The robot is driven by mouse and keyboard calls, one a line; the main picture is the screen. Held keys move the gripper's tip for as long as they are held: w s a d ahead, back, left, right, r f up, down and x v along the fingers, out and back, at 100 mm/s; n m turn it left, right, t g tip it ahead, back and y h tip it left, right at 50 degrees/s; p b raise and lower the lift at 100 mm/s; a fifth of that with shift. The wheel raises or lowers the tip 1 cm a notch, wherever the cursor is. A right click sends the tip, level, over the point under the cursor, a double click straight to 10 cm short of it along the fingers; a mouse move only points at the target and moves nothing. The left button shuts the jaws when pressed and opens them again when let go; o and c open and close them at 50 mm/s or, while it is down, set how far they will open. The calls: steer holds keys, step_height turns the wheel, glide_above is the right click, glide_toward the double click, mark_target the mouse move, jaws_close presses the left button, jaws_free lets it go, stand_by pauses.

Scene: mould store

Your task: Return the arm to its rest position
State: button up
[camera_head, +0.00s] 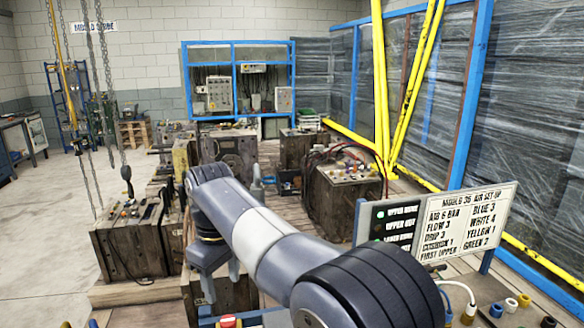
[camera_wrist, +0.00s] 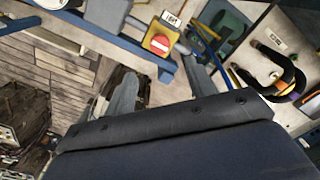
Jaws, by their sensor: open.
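My arm reaches from the lower right of the head view up to the left, then bends down to my gripper (camera_head: 221,279). The gripper hangs over the front of the work area, fingers pointing down. In the wrist view its two grey fingers (camera_wrist: 160,92) stand apart with nothing held between them. A red switch on a yellow plate (camera_wrist: 160,43) shows beyond the fingertips; it also shows at the bottom edge of the head view (camera_head: 229,321). My arm hides part of the floor and blocks behind it.
A sign board (camera_head: 462,228) with set-up text stands right of my arm. Coloured fittings (camera_head: 496,309) lie at the lower right. Wooden mould blocks (camera_head: 340,200) stand behind and left (camera_head: 130,248). Chains (camera_head: 108,80) hang at left. Yellow posts (camera_head: 381,90) rise at right. Grey floor at left is open.

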mark_target(228, 321)
step_height(228, 321, down, 11)
steer(key=shift+r+p, duration=0.2)
steer(key=shift+p, duration=0.6)
steer(key=m+b, duration=0.1)
steer(key=m, duration=0.4)
steer(key=m+b, duration=0.1)
steer(key=m, duration=0.3)
steer(key=m+b, duration=0.1)
steer(key=m, duration=0.3)
steer(key=shift+m, duration=0.3)
steer(key=m+b, duration=0.2)
steer(key=m, duration=0.2)
steer(key=shift+r+m, duration=0.3)
steer(key=shift+r, duration=1.4)
steer(key=shift+d, duration=0.1)
